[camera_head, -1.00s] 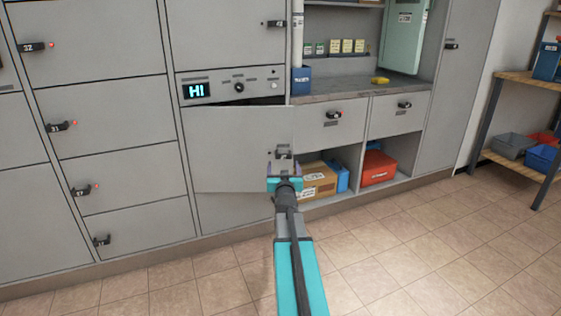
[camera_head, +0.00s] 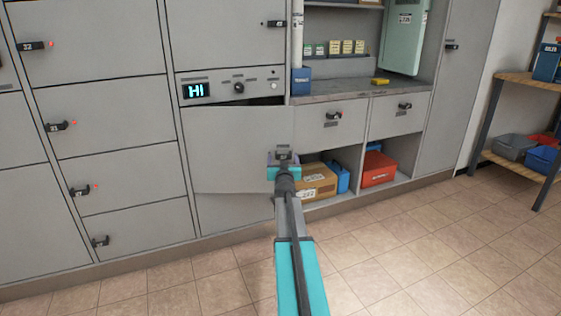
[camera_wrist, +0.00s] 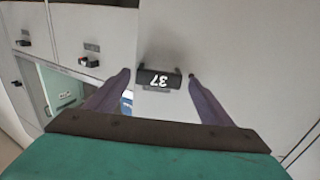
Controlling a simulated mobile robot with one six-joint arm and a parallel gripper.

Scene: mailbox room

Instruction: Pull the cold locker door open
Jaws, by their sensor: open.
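The cold locker door (camera_head: 232,148) is the grey panel below the control panel with the lit "HI" display. It stands slightly ajar, with a dark gap along its top edge. Its dark handle (camera_head: 283,151) is near the right edge, and in the wrist view the handle (camera_wrist: 158,78) bears an upside-down "37". My gripper (camera_head: 283,160) is at the handle, partly hiding it. In the wrist view my gripper (camera_wrist: 157,88) is open, with one finger on each side of the handle. I cannot tell whether either finger touches it.
The control panel (camera_head: 228,88) is above the door. Open cubbies to the right hold a cardboard box (camera_head: 316,181) and a red box (camera_head: 378,168). A counter (camera_head: 345,88) is above drawers. A shelf rack (camera_head: 520,130) stands at far right. The tiled floor (camera_head: 400,250) is clear.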

